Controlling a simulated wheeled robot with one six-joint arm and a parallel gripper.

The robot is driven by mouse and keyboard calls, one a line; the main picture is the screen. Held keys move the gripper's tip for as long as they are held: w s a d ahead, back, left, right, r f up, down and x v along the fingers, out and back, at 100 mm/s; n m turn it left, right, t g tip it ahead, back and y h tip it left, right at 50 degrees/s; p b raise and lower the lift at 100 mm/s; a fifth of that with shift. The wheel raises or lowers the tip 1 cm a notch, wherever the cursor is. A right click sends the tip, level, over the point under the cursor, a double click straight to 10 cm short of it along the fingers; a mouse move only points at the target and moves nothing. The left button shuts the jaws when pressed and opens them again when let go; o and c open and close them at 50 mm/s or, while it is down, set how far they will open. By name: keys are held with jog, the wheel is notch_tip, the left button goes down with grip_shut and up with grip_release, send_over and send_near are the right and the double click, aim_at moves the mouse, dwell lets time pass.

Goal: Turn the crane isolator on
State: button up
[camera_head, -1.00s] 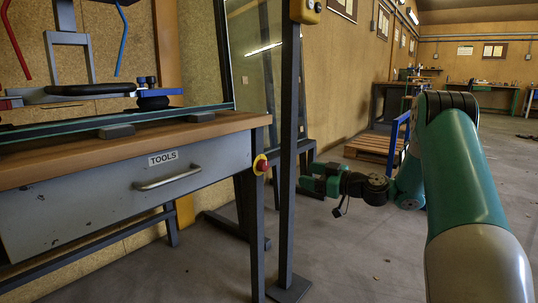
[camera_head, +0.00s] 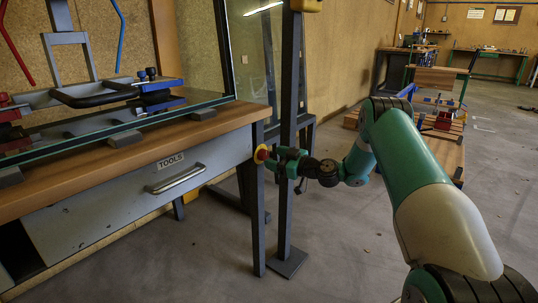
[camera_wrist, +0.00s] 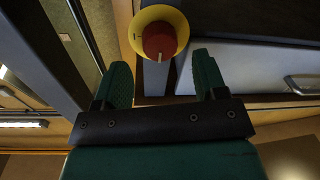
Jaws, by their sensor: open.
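A red rotary knob on a round yellow plate (camera_head: 261,154) sits at the workbench's front right corner, at the top of its leg. In the wrist view the red knob (camera_wrist: 159,41) is at top centre, with a small pale mark near its lower edge. I see no readable on or off label. My gripper (camera_head: 277,161) points left at the knob, close to it. Its two green fingers are spread wide and empty, with the knob in line with the gap between them. The head view does not show clearly whether they touch it.
A dark upright post (camera_head: 287,140) stands close by my gripper, with a yellow box (camera_head: 306,5) at its top. The workbench drawer with a metal handle (camera_head: 176,179) is to the left.

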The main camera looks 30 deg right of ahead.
aim_at(267, 155)
jog(key=shift+x, duration=1.65)
jog(key=shift+c, duration=0.2)
jog(key=c, duration=0.9)
jog(key=shift+d, duration=0.1)
